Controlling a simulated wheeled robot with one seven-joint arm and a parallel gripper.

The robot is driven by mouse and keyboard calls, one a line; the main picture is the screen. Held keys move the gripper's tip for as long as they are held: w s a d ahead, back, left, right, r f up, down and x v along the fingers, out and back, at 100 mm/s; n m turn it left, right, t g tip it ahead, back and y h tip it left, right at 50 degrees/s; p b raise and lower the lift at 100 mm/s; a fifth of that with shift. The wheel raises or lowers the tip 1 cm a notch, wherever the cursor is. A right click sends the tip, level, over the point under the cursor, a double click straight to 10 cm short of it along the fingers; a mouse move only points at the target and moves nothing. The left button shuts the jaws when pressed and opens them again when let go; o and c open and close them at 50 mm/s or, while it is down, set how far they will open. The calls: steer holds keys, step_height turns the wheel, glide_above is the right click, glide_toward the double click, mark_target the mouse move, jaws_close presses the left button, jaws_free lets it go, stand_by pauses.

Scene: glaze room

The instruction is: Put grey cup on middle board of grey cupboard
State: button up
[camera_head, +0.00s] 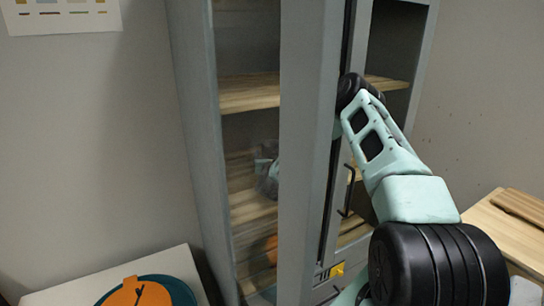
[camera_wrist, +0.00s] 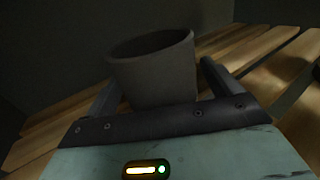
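The grey cupboard (camera_head: 305,130) stands ahead in the head view, with slatted wooden boards inside. Its middle board (camera_head: 252,207) shows behind the left glass pane. My gripper (camera_head: 268,172) is inside the cupboard just above this board, seen dimly through the glass. In the wrist view the grey cup (camera_wrist: 158,72) is upright, mouth up, between the two fingers of my gripper (camera_wrist: 160,78). The fingers look closed against its sides, over wooden slats (camera_wrist: 245,50). The cup's base is hidden by the gripper body, so I cannot tell whether it touches the board.
An upper board (camera_head: 250,93) lies above. An orange thing (camera_head: 271,246) shows low behind the glass. A dark door handle (camera_head: 347,192) is close to my arm. A white table (camera_head: 75,290) with a teal and orange piece stands lower left; a wooden table (camera_head: 510,235) stands right.

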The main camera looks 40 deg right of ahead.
steer(key=b+v, duration=0.6)
steer(key=v, duration=0.4)
steer(key=shift+s+a, duration=0.2)
steer(key=shift+s, duration=0.05)
steer(key=shift+s+a+r, duration=0.15)
steer(key=shift+s+a, duration=0.3)
steer(key=shift+s, duration=0.05)
